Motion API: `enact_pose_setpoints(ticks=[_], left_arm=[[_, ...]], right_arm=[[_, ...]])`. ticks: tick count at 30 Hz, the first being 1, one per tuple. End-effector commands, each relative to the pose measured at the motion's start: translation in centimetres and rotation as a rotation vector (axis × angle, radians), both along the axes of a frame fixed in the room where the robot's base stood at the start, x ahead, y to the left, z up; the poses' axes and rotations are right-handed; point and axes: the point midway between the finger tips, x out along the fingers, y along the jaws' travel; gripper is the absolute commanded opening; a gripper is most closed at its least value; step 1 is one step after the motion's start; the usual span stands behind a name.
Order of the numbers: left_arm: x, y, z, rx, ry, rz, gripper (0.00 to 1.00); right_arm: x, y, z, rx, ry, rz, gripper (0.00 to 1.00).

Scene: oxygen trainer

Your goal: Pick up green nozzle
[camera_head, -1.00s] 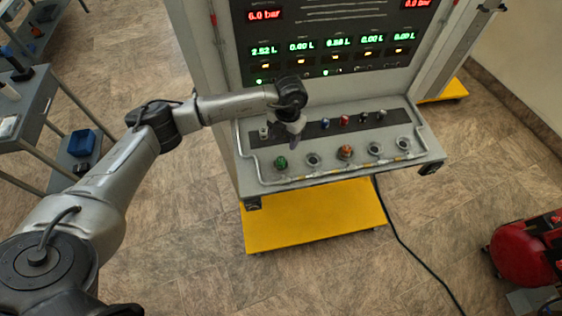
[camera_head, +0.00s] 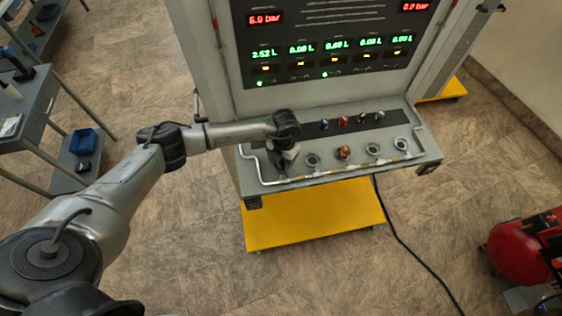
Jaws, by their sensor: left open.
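My left gripper (camera_head: 284,161) points down over the left end of the panel's grey shelf (camera_head: 326,177). It is open, and its fingers are small and partly hidden by my wrist. The green nozzle cannot be made out now. My gripper covers the leftmost place on the shelf, where the nozzle showed earlier. I cannot tell whether the fingers touch it. My right gripper is not in view.
An orange-red nozzle (camera_head: 344,152) sits mid-shelf among empty round sockets (camera_head: 373,149). Small coloured knobs (camera_head: 343,120) line the strip behind. A bent metal rail (camera_head: 262,172) borders the shelf. A red tank (camera_head: 522,252) stands at the right; a grey cart (camera_head: 40,108) is at the left.

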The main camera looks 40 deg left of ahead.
Motion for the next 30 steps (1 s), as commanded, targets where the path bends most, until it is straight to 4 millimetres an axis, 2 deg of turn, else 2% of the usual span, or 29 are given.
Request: enact_pose_setpoints(ticks=[9, 26, 30], left_arm=[[-0.03, -0.02, -0.32, 0.000, -0.001, -0.001, 0.60], [-0.02, 0.00, -0.28, 0.000, -0.001, -0.001, 0.06], [-0.01, 0.00, -0.26, 0.000, -0.001, -0.001, 0.06]], right_arm=[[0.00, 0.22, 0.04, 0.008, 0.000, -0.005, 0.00], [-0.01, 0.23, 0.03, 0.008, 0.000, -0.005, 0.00], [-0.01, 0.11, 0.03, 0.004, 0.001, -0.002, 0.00]])
